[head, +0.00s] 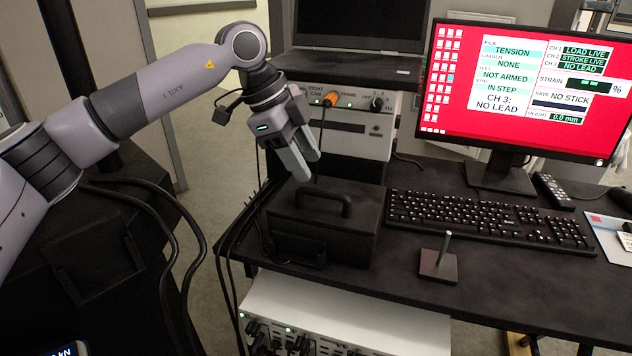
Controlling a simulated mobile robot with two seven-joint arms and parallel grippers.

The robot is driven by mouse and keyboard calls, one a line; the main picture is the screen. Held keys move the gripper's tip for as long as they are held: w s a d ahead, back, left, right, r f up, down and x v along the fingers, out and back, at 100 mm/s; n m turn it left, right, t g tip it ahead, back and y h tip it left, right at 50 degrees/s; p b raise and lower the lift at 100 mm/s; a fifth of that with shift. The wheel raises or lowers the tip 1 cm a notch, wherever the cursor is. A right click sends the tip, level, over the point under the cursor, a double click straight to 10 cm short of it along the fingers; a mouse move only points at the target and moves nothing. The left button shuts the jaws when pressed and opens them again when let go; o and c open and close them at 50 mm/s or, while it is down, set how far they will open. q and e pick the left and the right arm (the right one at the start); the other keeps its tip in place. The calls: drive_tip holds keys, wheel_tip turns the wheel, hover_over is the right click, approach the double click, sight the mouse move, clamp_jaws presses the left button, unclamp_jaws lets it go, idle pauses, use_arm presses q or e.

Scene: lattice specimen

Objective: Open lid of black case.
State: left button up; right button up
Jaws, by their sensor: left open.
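The black case (350,232) sits at the left end of the dark desk, with its lid down. An arched handle (324,200) stands on top of the lid, and a latch-like part (298,248) shows on its front. My left gripper (304,171) is above the back left part of the lid, fingers pointing down. It is open with nothing between its fingers. Whether the fingertips touch the case cannot be told. My right gripper is not in view.
A white instrument box (365,160) with an orange plug stands behind the case. A keyboard (485,217), a small metal stand (438,262) and a monitor (525,90) are to the right. Cables hang at the desk's left edge. White equipment (345,318) sits below the desk.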

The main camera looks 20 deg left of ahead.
sight(323, 191)
use_arm(q)
drive_tip(key=x, duration=0.6)
clamp_jaws()
